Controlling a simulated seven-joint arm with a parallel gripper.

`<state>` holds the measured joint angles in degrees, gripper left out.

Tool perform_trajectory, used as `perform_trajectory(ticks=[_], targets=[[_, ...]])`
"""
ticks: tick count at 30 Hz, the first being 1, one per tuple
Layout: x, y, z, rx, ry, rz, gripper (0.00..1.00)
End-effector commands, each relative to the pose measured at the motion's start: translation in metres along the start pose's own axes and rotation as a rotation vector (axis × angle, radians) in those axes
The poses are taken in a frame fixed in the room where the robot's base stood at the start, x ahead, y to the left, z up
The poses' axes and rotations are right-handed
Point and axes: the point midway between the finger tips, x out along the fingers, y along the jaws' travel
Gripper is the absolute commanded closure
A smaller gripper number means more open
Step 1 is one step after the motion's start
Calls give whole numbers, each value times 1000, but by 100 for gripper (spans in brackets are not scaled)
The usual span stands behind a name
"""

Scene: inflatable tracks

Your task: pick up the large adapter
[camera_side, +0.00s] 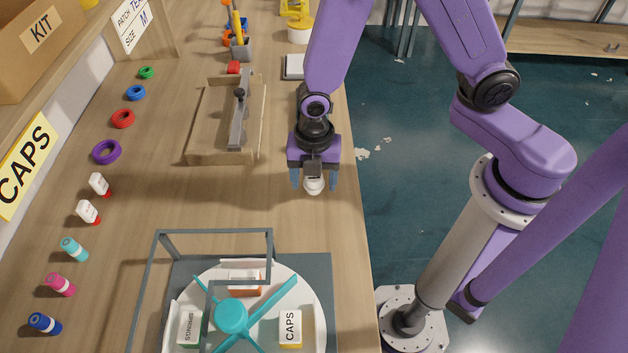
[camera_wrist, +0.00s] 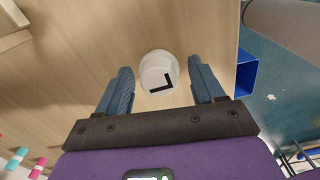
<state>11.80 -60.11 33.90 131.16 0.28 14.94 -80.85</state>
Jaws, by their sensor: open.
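The large adapter is a white round piece with a black L mark on its top. In the wrist view the adapter (camera_wrist: 156,66) lies between my two fingertips, with a gap on each side. In the side view the adapter (camera_side: 314,186) shows just below my gripper (camera_side: 314,179), near the right edge of the bench. My gripper is open, pointing down, its blue-grey fingers on either side of the adapter. Its palm hides part of the adapter in the side view. I cannot tell how far the fingertips are above the bench.
A wooden tray (camera_side: 194,150) with a grey bar stands behind and left. A white turntable (camera_side: 255,340) with a teal hub and grey frame is in front. Rings and small bottles line the bench's left. A blue bin (camera_wrist: 245,75) shows in the wrist view. Bench around the adapter is clear.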

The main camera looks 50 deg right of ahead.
Motion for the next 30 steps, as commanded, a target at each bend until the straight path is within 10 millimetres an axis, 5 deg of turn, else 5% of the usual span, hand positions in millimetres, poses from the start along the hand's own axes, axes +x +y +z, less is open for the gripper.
perform_trajectory(ticks=[4, 9, 22, 30], targets=[[0, 0, 0, 0, 0, 1, 32], [0, 0, 0, 0, 0, 1, 84], [-5, 1, 0, 0, 0, 3, 84], [-30, 2, 0, 1, 0, 6, 84]])
